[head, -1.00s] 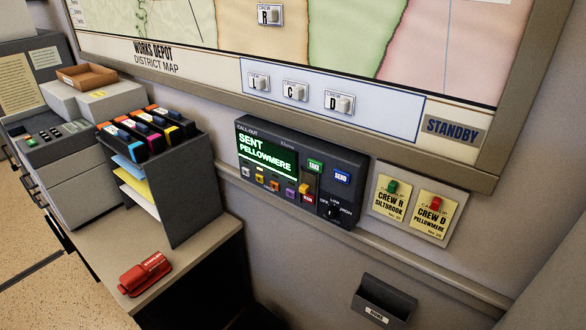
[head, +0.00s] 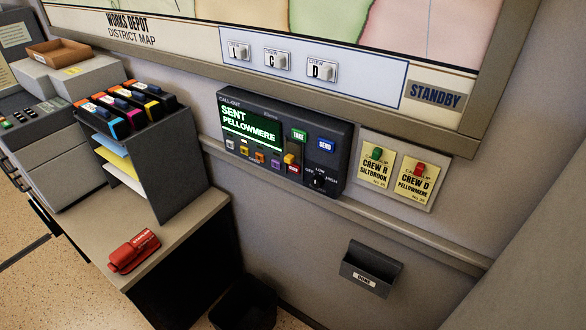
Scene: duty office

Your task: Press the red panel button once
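The dark call-out panel (head: 340,150) is mounted on the wall below the map. Its green screen (head: 250,125) reads "SENT PELLOWMERE". A small red part (head: 293,169) with light lettering sits low on the panel, just under a yellow raised piece (head: 290,158). I cannot tell whether the red part is a button or a label. A row of small coloured buttons (head: 260,157) runs left of it. A green TAKE button (head: 299,135), a blue SEND button (head: 325,145) and a black dial (head: 319,180) are also on the panel. Neither gripper is in view.
A desk (head: 180,232) at the left holds a file rack (head: 185,165) and a red stapler (head: 134,250). Two yellow crew cards (head: 375,166) hang right of the panel. A dark wall tray (head: 371,268) and a ledge (head: 400,232) are below. A dark bin (head: 245,305) stands on the floor.

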